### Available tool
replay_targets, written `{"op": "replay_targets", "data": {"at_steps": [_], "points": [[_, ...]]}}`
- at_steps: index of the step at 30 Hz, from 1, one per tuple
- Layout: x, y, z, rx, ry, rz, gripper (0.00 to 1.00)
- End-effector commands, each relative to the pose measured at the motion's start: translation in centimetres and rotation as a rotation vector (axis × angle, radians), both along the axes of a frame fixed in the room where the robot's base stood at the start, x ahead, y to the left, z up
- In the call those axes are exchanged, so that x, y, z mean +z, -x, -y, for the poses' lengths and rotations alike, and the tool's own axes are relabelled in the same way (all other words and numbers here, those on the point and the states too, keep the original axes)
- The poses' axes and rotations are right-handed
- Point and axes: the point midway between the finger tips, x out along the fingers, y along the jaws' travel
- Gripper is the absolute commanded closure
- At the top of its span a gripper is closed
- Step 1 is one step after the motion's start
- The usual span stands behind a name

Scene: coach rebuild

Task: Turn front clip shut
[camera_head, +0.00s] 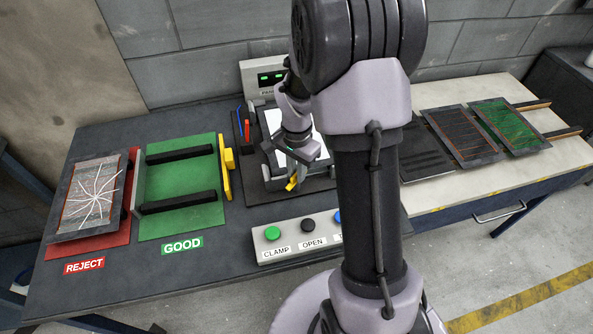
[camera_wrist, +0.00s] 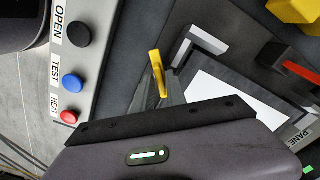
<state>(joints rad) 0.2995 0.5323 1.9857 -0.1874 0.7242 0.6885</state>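The front clip is a small yellow lever (camera_wrist: 157,73) at the near edge of the panel fixture. In the head view the yellow clip (camera_head: 291,185) shows just below the end of my gripper (camera_head: 294,176). My gripper (camera_wrist: 162,92) is right at the clip in the wrist view, with narrow grey shapes beside the lever's lower end. Whether its fingers press on the clip is unclear. The fixture holds a white panel (camera_wrist: 215,98) with grey corner brackets; it also shows in the head view (camera_head: 272,122). My arm hides the fixture's right side.
A button box (camera_head: 322,226) with green, black and blue buttons stands in front; the wrist view shows a red button (camera_wrist: 68,117) too. Green GOOD rack (camera_head: 180,221) and red REJECT tray (camera_head: 98,244) lie left. Panels (camera_head: 458,136) lie on the pale table right. A display unit (camera_head: 270,77) stands behind.

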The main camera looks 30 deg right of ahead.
Motion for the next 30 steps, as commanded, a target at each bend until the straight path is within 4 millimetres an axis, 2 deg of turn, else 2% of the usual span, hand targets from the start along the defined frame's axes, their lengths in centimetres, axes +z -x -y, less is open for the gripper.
{"op": "replay_targets", "data": {"at_steps": [1,2,3,17,30], "points": [[0.01,0.00,0.00,0.000,0.000,0.000,0.94],[0.02,0.00,0.00,0.000,0.000,0.000,0.99],[0.02,0.00,0.00,0.000,0.000,0.000,1.00],[0.10,-0.01,0.00,0.059,0.000,0.000,1.00],[0.20,-0.02,-0.01,0.415,0.000,0.000,1.00]]}}
